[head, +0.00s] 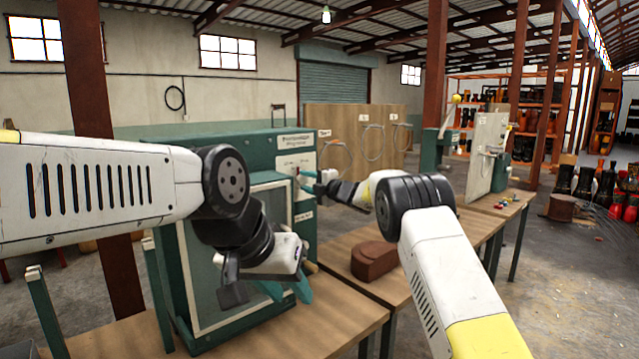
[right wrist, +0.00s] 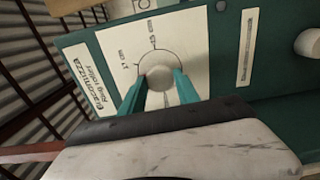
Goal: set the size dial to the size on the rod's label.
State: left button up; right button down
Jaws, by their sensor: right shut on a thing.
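The size dial is a pale round knob (right wrist: 159,75) on a white scale plate (right wrist: 128,57) in the right wrist view. Markings in cm ring the knob; they are too small to read surely. My right gripper (right wrist: 157,86) has its teal fingers on both sides of the knob, shut on it. In the head view my right gripper (head: 309,181) reaches the front panel of the green machine (head: 255,150) and hides the knob. My left gripper (head: 287,291) hangs low before the machine's grey screen, fingers apart and empty. I cannot make out a rod or its label.
The machine stands on a wooden table (head: 345,312). A brown block (head: 374,260) lies on the tabletop to its right. A wooden board (head: 350,115) with wire hoops and small tags stands behind. Another table with a pale panel (head: 487,155) is farther right.

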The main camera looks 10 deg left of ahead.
jog(key=m, duration=0.4)
jog(key=shift+m, duration=0.3)
jog(key=m, duration=0.4)
jog(key=shift+f+m, duration=0.1)
jog(key=shift+m, duration=0.2)
jog(key=m, duration=0.4)
jog(key=shift+m, duration=2.4)
jog(key=c, duration=0.9)
grip_release()
jog(key=shift+d, duration=0.1)
